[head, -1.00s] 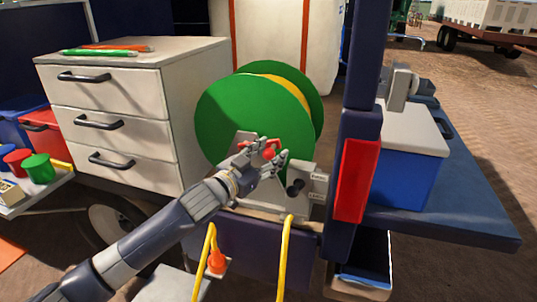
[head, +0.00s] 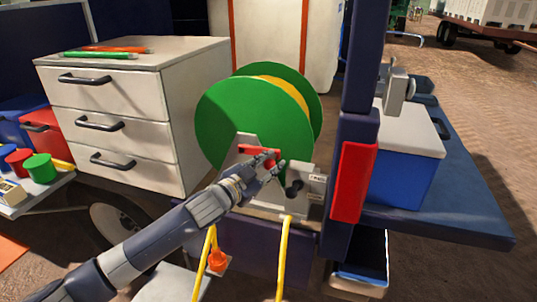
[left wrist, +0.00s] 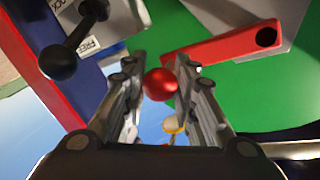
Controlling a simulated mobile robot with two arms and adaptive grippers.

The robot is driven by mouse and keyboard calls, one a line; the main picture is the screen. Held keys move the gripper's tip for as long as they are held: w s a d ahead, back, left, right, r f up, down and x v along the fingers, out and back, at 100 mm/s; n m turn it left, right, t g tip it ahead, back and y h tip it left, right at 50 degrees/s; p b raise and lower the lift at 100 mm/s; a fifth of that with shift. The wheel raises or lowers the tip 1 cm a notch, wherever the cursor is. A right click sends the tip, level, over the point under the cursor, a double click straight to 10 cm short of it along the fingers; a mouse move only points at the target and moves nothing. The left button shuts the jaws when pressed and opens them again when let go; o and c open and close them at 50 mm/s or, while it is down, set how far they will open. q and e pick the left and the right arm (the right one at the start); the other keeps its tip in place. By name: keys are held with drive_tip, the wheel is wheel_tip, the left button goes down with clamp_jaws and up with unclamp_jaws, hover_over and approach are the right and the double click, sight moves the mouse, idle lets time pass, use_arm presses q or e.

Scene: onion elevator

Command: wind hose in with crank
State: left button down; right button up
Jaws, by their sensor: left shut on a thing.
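A green hose reel (head: 222,125) with yellow hose (head: 279,88) wound between its discs stands in the middle of the head view. Its red crank (head: 250,149) is on the near face. My left gripper (head: 273,171) is at the crank's handle end. In the left wrist view, the red crank arm (left wrist: 220,45) runs to the right, and the red round knob (left wrist: 160,84) sits between the fingers of my left gripper (left wrist: 160,90), which is shut on it. Yellow hose (head: 284,255) hangs below the reel. My right gripper is not in view.
A black-knobbed lever (head: 295,187) with labels, one reading FREE, is just right of my gripper; its knob also shows in the wrist view (left wrist: 58,62). A drawer cabinet (head: 140,110) stands left, a dark post with a red panel (head: 353,182) right.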

use_arm(q)
drive_tip(key=w+a+f+m+y+p, duration=0.3)
drive_tip(key=a+f+m+y+p, duration=0.4)
drive_tip(key=m, duration=0.8)
drive_tip(key=shift+w+a+f+m+t+y, duration=0.45)
drive_tip(key=shift+a+f, duration=1.1)
drive_tip(key=shift+a, duration=0.85)
drive_tip(key=c, duration=1.2)
unclamp_jaws()
drive_tip(key=shift+c, duration=0.2)
drive_tip(key=shift+s+r, duration=0.1)
